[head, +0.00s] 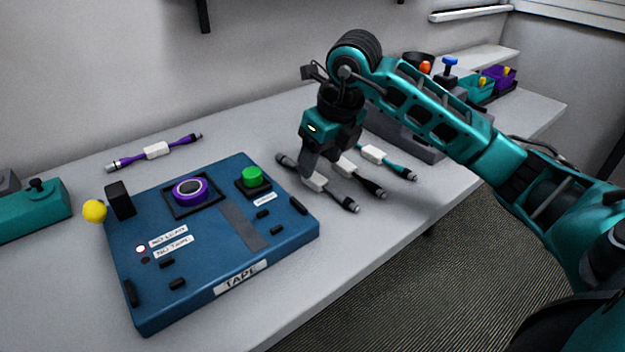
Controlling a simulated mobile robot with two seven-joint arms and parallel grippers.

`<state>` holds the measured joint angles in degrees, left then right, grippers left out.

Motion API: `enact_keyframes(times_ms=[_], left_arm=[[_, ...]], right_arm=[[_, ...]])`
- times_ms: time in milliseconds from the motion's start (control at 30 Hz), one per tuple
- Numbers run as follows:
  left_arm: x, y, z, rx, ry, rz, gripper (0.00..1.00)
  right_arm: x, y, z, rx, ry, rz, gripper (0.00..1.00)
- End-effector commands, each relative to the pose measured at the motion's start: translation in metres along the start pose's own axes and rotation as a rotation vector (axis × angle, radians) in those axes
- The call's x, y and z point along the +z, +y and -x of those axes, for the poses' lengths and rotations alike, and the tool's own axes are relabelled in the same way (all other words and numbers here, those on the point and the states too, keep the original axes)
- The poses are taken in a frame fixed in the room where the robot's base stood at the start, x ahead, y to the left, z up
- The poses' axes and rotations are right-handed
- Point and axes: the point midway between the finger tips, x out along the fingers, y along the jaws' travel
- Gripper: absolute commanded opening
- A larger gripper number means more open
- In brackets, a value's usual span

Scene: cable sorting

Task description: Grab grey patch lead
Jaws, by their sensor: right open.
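A lead that looks dark grey, with a white label block, lies on the table just right of the blue tape box; I take it for the grey patch lead (336,196). My right gripper (309,172) points down over its middle, with the fingers at the white block. The jaws are open; whether they straddle the lead or touch it cannot be told. Beside it lie a black lead (371,186), partly hidden by the gripper, and a teal lead (396,168). A purple lead (157,150) lies apart at the back left. My left gripper is not in view.
The blue tape box (205,275), with a green button (252,174) and purple ring, fills the front middle. A teal device (30,212) stands at the left. Coloured bins (478,88) stand at the back right behind my arm. The table's front edge runs close to the leads.

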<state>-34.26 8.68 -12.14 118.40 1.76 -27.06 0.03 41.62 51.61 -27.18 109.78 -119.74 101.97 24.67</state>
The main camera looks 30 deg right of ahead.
Motion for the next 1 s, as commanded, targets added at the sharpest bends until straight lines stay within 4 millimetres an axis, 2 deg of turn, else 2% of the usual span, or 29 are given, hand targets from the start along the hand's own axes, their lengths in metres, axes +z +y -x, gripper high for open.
enact_keyframes(times_ms=[33, 200, 533, 1000], left_arm=[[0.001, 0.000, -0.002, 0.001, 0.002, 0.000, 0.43], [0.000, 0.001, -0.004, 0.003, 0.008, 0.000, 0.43], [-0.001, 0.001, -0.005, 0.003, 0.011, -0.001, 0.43], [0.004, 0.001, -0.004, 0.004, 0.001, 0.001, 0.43]], right_arm=[[-0.002, 0.001, -0.011, 0.003, 0.005, 0.000, 0.60], [-0.002, 0.001, -0.035, 0.003, 0.004, 0.000, 0.60], [-0.001, 0.001, -0.041, 0.001, 0.001, 0.000, 0.60], [-0.001, 0.001, -0.041, 0.001, 0.001, 0.000, 0.15]])
